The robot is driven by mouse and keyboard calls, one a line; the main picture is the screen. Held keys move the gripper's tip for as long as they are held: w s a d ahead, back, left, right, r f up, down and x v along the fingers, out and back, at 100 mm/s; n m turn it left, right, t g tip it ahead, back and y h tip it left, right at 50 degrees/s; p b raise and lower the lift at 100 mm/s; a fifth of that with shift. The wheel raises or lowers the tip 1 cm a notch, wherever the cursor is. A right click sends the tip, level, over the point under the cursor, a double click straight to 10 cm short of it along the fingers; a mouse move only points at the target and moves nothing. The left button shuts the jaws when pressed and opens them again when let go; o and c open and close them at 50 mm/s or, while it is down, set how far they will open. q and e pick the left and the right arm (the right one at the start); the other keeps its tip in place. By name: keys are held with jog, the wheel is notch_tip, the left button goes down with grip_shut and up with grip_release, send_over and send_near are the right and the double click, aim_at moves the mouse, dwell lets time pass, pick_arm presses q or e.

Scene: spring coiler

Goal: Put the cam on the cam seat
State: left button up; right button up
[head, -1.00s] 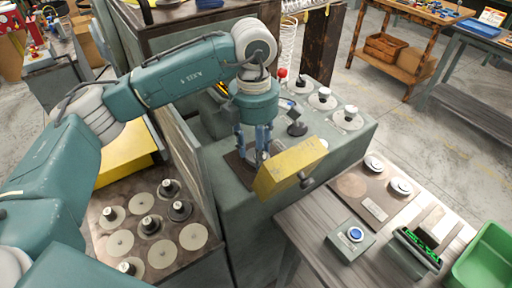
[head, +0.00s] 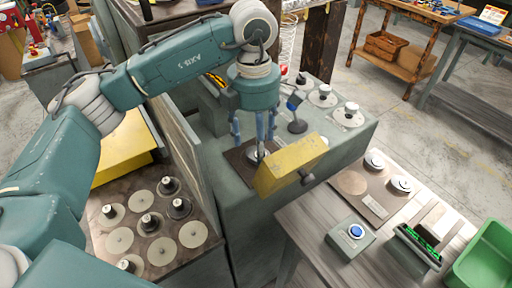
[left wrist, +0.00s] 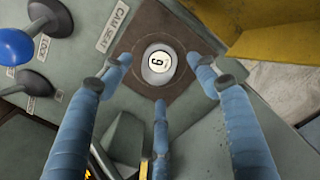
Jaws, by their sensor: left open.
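The cam (left wrist: 159,66), a pale round disc marked with a 6 or 9, lies at the middle of the dark brown square cam seat (left wrist: 187,87), beside the label "CAM SEAT" (left wrist: 113,27). In the head view the cam (head: 254,154) shows partly behind my fingers and the yellow block. My left gripper (head: 254,138) is open above the seat, its blue fingers spread around the cam and apart from it. I cannot tell how fully the cam is seated. My right gripper is not in view.
A yellow block (head: 291,163) stands close to the seat's right side. A blue-knobbed lever (head: 295,112) stands behind it. Round discs (head: 193,234) cover the lower-left bench. The right table holds a blue button box (head: 351,239) and a green bin (head: 485,259).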

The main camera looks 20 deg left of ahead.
aim_at(255, 152)
pick_arm(q)
notch_tip(255, 152, up, 10)
jog(key=shift+f+b, duration=0.2)
jog(key=shift+b, duration=0.25)
jog(key=shift+a, duration=0.1)
